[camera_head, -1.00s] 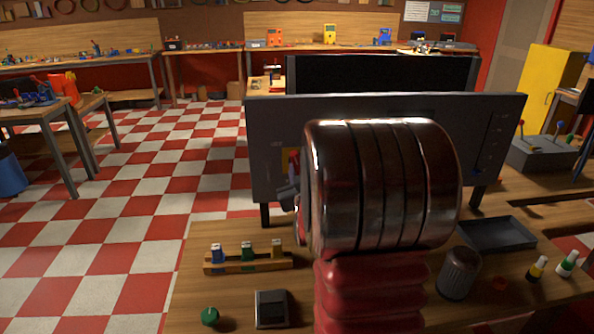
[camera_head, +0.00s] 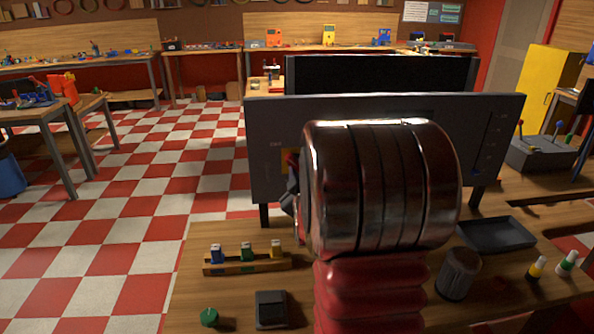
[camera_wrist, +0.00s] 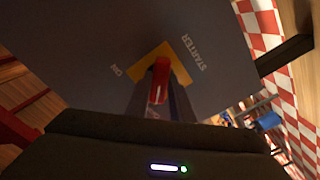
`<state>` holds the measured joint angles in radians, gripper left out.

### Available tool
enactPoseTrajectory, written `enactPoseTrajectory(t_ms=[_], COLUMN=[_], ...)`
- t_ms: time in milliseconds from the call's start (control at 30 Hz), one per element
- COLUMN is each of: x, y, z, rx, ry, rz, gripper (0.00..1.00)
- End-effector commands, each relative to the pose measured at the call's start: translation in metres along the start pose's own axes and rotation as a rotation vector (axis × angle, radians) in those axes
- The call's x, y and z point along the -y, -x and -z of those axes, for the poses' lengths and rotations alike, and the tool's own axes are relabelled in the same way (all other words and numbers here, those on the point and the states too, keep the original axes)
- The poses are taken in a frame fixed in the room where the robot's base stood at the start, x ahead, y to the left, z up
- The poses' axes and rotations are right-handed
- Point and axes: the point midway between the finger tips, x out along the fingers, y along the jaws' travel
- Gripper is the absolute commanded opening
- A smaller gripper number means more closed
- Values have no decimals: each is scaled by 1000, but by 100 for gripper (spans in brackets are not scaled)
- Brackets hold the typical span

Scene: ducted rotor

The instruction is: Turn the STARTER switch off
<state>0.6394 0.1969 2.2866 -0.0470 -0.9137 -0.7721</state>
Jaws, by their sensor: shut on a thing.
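The STARTER switch is a red lever (camera_wrist: 160,82) on a yellow plate (camera_wrist: 178,68) on a dark grey panel (camera_wrist: 75,40). The wrist view shows the word STARTER beside the plate and an ON mark on its other side. My gripper (camera_wrist: 160,100) is shut on the red lever, with a finger on each side of it. In the head view the dark panel (camera_head: 265,115) stands upright on the bench, and my arm hides the switch and most of the panel's middle.
On the bench are a wooden rack (camera_head: 247,263) with small bottles, a green knob (camera_head: 209,317), a dark box (camera_head: 271,309), a dark cup (camera_head: 459,273), a black tray (camera_head: 497,235) and small bottles at right. A checkered floor lies open at left.

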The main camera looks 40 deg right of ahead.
Motion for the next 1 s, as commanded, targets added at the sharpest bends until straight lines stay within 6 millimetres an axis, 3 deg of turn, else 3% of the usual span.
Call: enactPoseTrajectory(t_ms=[167,200,467,767,1000], x=[1,2,1,1,5], y=[-1,-1,0,1,14], z=[5,5,2,2,6], rx=[-11,-11,-6,-3,-2], ry=[5,5,2,0,0], rz=[3,3,3,2,2], gripper=[0,21,39,39,39])
